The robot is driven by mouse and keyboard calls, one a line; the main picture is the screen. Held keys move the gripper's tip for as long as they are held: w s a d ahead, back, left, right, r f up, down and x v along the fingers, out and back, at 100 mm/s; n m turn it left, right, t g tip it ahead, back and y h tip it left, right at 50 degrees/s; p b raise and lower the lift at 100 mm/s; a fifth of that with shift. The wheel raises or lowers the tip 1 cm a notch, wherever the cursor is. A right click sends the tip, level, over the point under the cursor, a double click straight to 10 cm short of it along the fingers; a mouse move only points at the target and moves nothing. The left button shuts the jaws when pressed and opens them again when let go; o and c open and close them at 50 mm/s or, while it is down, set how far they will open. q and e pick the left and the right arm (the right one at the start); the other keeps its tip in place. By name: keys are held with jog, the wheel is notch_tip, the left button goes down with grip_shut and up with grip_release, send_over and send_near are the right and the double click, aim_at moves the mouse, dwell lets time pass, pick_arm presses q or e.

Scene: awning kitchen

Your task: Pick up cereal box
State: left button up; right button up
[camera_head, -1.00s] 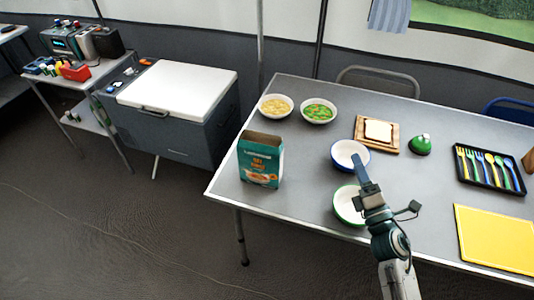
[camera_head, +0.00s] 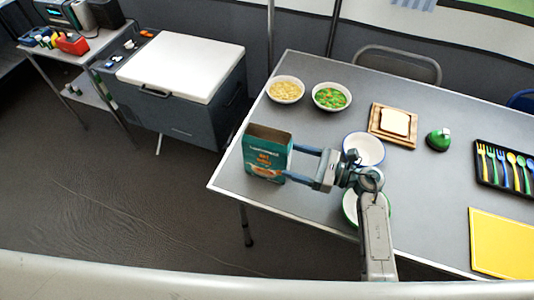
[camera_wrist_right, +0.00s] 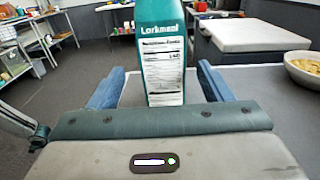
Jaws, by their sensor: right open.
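The teal cereal box (camera_head: 266,153) stands upright, its top open, near the left corner of the grey table. My right gripper (camera_head: 289,163) is open at the box's right side, its blue fingers level with the box. In the right wrist view the box (camera_wrist_right: 163,60) stands upright ahead, with a printed white panel facing me. It lies between the lines of the two open fingers (camera_wrist_right: 160,88). I cannot tell whether the fingers touch it. My left gripper does not show.
Bowls of yellow food (camera_head: 286,90) and green food (camera_head: 331,97) stand behind the box. A blue-rimmed bowl (camera_head: 364,149) and a green-rimmed bowl (camera_head: 352,208), partly hidden by my arm, are to the right. A white-topped cooler (camera_head: 182,62) stands left of the table.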

aim_at(290, 158)
jog(key=shift+w+a+r, duration=0.1)
jog(key=shift+w+a, duration=0.15)
jog(key=shift+a, duration=0.35)
jog(key=shift+p+x, duration=1.15)
jog(key=shift+x, duration=1.05)
jog(key=shift+w+a, duration=0.1)
jog(key=shift+w, duration=0.05)
jog(key=shift+f, duration=0.25)
jog(key=c, duration=1)
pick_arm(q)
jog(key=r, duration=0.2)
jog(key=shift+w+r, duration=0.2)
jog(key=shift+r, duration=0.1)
pick_arm(e)
jog(key=shift+c, duration=0.2)
jog(key=shift+r, duration=0.2)
